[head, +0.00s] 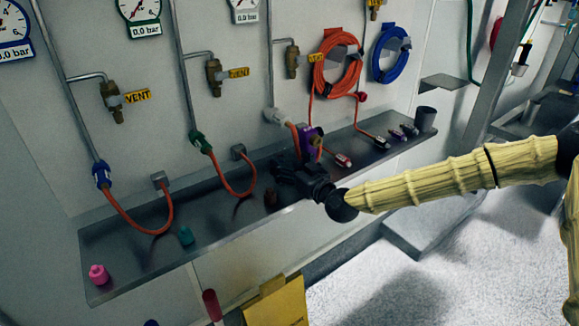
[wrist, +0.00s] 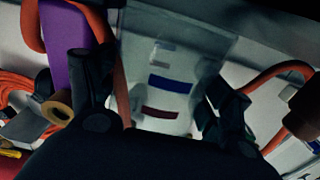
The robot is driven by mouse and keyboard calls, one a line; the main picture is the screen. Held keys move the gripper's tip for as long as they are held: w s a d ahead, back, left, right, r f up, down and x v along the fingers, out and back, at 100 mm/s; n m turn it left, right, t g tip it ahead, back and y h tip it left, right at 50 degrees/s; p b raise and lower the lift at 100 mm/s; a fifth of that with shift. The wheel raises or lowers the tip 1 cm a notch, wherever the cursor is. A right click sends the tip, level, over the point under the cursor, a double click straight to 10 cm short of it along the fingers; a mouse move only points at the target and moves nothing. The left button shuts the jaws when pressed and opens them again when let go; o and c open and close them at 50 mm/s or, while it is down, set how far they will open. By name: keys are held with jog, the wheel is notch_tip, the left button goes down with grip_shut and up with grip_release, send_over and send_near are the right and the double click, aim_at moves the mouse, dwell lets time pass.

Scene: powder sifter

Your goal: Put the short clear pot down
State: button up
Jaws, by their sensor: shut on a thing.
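The short clear pot (wrist: 175,98) fills the middle of the wrist view. It is see-through and pale, with a blue band and a dark red band. The two black fingers of my gripper (wrist: 160,92) stand on either side of it, shut on it. In the head view my gripper (head: 290,170) is low over the steel shelf (head: 215,222), by the wall. I cannot make out the pot there, as my gripper hides it. I cannot tell whether the pot's base touches the shelf.
A purple part (head: 309,144) and an orange hose (head: 232,188) are close to my gripper. Bare shelf shows at the left.

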jog(key=shift+r, duration=0.85)
jog(key=shift+r+b, duration=0.45)
jog(key=shift+r, duration=0.35)
jog(key=b+v, duration=0.3)
jog(key=v, duration=1.4)
jog(key=s+d+f+m+t+h+p, duration=0.15)
jog(key=d+f+m+h, duration=0.3)
jog(key=f, duration=0.45)
jog(key=s+d+f+m+t+h+p, duration=0.1)
jog(key=d+f+m+t+h+p, duration=0.15)
jog(key=f+h, duration=0.5)
jog(key=s+d+f+y, duration=0.1)
jog(key=s+f, duration=0.5)
jog(key=f, duration=0.4)
jog(key=shift+g, duration=0.3)
